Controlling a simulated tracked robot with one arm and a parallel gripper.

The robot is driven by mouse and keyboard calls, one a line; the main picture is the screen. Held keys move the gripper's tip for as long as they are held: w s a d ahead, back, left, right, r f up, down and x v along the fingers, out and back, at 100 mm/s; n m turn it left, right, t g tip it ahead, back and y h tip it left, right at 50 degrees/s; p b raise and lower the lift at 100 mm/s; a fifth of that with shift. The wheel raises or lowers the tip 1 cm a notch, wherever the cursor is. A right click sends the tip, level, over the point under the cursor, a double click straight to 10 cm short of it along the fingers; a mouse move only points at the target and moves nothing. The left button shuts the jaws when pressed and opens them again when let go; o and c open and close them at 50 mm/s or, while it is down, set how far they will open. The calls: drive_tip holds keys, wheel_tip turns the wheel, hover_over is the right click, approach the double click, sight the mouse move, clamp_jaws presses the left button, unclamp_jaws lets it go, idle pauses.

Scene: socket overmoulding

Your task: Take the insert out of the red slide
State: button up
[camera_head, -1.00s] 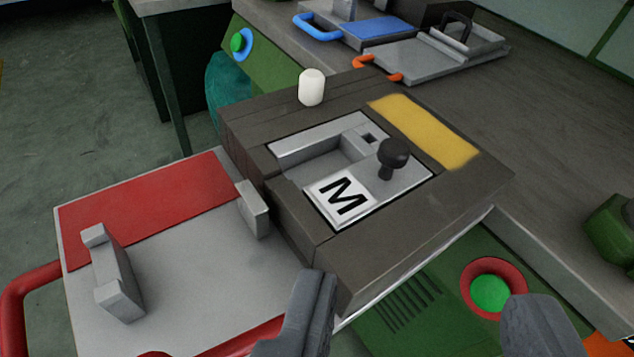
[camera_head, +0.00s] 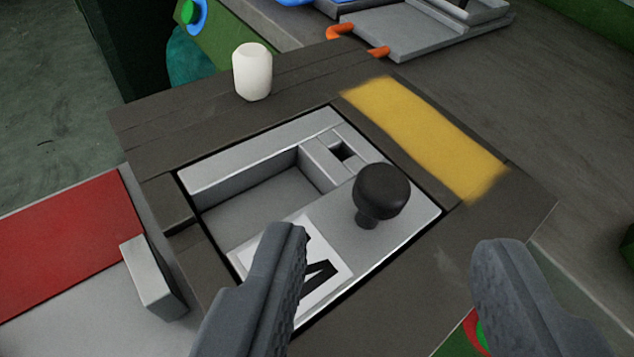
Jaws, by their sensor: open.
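The insert is a grey metal block (camera_head: 330,225) with a black round knob (camera_head: 380,190) and a white plate marked M (camera_head: 325,285). It sits in a recess of a dark block (camera_head: 150,130). The red slide (camera_head: 60,260), a grey plate with a red painted area, is at the left, against the dark block's side. My gripper (camera_head: 392,242) is open and empty, its fingers spread wide over the near part of the dark block. The knob stands slightly beyond the fingertips, between their lines. The left finger hides part of the M plate.
A white rounded peg (camera_head: 252,72) stands on the dark block's far side, and a yellow patch (camera_head: 425,135) marks its right side. A grey tray with orange handles (camera_head: 420,35) lies on the bench behind. A red-ringed green button (camera_head: 475,335) is partly hidden by the right finger.

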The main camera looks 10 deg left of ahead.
sight(381, 204)
drive_tip(key=shift+x, duration=1.95)
drive_tip(key=shift+a, duration=0.1)
drive_tip(key=shift+c, duration=0.2)
clamp_jaws()
